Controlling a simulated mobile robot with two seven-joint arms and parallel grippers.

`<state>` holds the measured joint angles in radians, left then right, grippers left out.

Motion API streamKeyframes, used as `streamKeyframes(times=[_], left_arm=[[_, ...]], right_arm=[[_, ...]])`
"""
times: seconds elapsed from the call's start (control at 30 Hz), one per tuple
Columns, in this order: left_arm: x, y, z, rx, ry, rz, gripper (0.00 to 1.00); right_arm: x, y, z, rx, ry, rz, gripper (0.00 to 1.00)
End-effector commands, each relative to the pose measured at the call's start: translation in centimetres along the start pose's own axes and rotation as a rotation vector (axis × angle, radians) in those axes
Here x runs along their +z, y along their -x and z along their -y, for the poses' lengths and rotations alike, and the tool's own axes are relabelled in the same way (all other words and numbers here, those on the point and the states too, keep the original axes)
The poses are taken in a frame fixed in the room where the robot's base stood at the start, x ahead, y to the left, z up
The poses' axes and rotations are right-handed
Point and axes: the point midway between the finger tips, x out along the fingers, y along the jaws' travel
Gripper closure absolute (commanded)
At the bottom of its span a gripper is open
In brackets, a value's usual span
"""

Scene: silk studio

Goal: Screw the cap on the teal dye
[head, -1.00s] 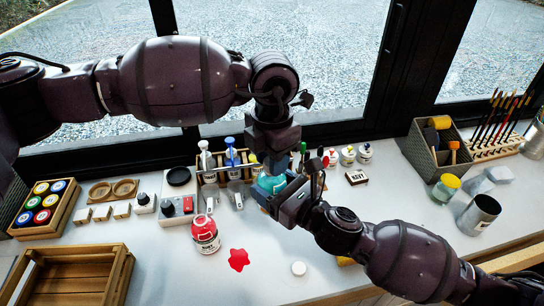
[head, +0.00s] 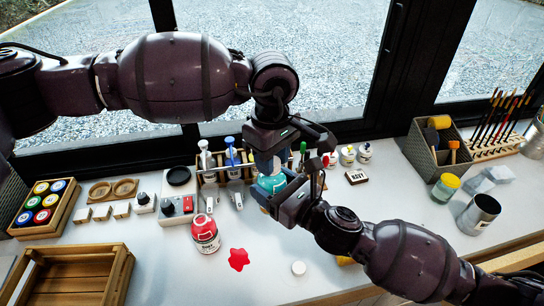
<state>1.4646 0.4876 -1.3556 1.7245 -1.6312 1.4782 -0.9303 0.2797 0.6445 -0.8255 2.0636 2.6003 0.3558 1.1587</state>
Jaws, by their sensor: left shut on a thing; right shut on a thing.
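The teal dye bottle (head: 270,184) stands upright in front of the rack in the head view, partly hidden by my grippers. My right gripper (head: 281,196) is shut on its body from the right front. My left gripper (head: 277,160) points down directly over the bottle's top and is shut on a small pale piece there, which looks like the cap. The cap is mostly hidden between the fingers, so I cannot tell how it sits on the neck.
A red dye bottle (head: 206,236) stands left, beside a red spill (head: 238,259). A white disc (head: 298,268) lies at the front. An empty wooden crate (head: 120,285) is front left. A metal cup (head: 478,214) and a yellow-topped jar (head: 446,187) stand right.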

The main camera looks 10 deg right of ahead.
Motion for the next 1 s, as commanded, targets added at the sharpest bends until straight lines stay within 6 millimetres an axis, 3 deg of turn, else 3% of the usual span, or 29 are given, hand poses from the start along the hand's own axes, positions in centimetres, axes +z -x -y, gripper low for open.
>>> streamKeyframes(times=[0.5,0.73,0.77,0.93,1.0], left_arm=[[-0.04,-0.02,0.02,-0.001,-0.724,-0.001,0.95],[-0.04,-0.03,0.02,-0.001,-0.801,-0.001,0.95],[-0.04,-0.03,0.02,-0.001,-0.8,-0.001,0.63],[-0.03,-0.03,0.02,-0.001,-0.799,0.0,0.37],[-0.03,-0.04,0.02,-0.001,-0.798,0.0,0.37]], right_arm=[[0.08,-0.01,-0.04,0.001,0.0,0.002,1.0],[0.08,-0.01,-0.03,0.001,0.0,0.002,1.0],[0.08,-0.01,-0.04,0.001,0.0,0.002,1.0],[0.08,-0.01,-0.03,0.001,0.0,0.002,1.0],[0.08,-0.01,-0.02,0.001,0.0,0.002,1.0]])
